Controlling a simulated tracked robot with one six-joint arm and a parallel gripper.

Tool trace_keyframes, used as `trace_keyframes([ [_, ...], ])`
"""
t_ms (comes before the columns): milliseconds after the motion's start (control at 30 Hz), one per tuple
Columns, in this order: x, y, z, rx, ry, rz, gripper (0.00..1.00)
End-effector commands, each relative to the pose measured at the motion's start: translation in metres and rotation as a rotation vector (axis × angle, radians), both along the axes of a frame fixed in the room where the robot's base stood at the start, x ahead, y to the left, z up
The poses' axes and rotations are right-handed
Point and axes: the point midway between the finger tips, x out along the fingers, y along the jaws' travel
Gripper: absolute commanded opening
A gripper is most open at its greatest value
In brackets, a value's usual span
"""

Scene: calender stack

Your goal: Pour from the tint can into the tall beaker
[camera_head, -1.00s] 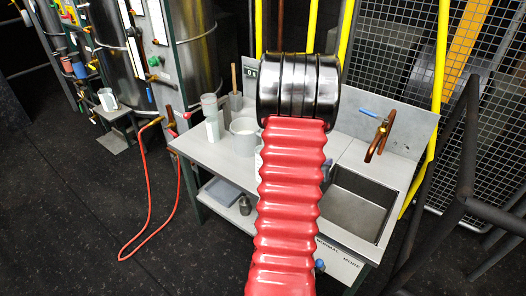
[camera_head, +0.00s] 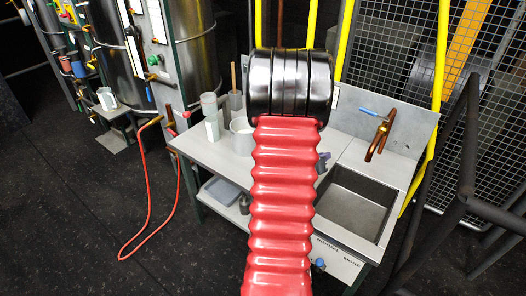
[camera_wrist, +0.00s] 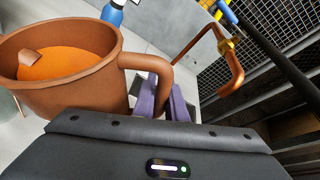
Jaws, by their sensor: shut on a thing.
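The tint can appears to be the brown can (camera_wrist: 75,85) with a looped handle, large at the left of the wrist view. It holds orange liquid (camera_wrist: 68,62) and looks tilted in that view. My gripper (camera_wrist: 163,100) has purple fingers shut on the can's handle (camera_wrist: 150,68). In the head view my arm hides the can and most of the gripper. The tall beaker seems to be the clear, narrow vessel (camera_head: 209,104) upright at the back left of the bench, left of my arm.
A white tub (camera_head: 241,138) stands on the bench (camera_head: 205,155), partly behind my arm. A grey pot with a wooden stick (camera_head: 236,100) stands at the back. The sink (camera_head: 350,205) and copper tap (camera_head: 378,140) are at the right. A blue-topped bottle (camera_wrist: 113,12) shows in the wrist view.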

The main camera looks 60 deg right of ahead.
Motion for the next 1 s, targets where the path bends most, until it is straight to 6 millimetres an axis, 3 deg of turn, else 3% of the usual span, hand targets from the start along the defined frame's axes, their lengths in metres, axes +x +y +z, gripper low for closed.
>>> trace_keyframes([
  [1000, -0.001, -0.003, 0.03, -0.004, 0.167, -0.021, 0.0],
])
